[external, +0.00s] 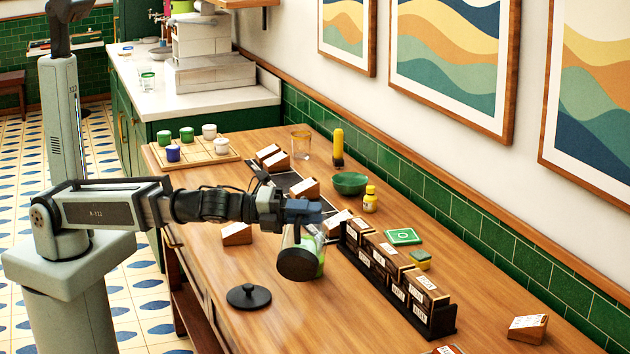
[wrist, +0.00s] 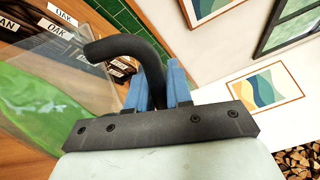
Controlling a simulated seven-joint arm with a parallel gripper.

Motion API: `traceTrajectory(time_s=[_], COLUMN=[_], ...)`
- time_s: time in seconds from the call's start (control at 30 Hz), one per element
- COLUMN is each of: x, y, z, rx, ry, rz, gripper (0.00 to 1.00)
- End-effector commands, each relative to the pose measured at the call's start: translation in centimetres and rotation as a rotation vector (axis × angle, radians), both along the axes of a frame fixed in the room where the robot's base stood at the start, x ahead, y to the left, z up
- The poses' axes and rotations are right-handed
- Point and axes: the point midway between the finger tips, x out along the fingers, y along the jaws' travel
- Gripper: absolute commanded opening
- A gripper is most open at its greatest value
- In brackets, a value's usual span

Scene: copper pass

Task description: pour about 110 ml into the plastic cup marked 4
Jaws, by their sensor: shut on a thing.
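My gripper (external: 303,211) is shut on the black handle (wrist: 122,46) of a clear jug. The jug (external: 297,238) is strongly tilted above the table, with its dark base facing the external camera. Green liquid (wrist: 40,100) lies along its side in the wrist view. I cannot see whether any liquid is leaving it. I cannot make out a plastic cup marked 4. The jug and arm hide part of the table behind them. A clear tumbler (external: 301,145) stands at the back of the table, with no mark readable.
A round black lid (external: 249,296) lies in front of the jug. A dark rack (external: 441,322) of labelled blocks stands to the right. A green bowl (external: 350,183), a yellow bottle (external: 370,200) and loose blocks are behind. A wooden board (external: 228,155) holds several small pots.

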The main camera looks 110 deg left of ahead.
Motion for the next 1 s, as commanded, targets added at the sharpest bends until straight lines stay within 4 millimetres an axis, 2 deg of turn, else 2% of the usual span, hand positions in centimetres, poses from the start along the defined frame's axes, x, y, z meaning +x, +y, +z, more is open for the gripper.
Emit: traceTrajectory(time_s=[0.27, 0.6, 1.0], x=[0.2, 0.6, 0.7], y=[-0.8, -2.5, -2.8], z=[-1.0, -3.4, -4.0], rx=[0.086, 0.265, 0.311], ry=[0.021, 0.063, 0.073], rz=[0.001, 0.002, 0.002], gripper=[0.00, 0.00, 0.00])
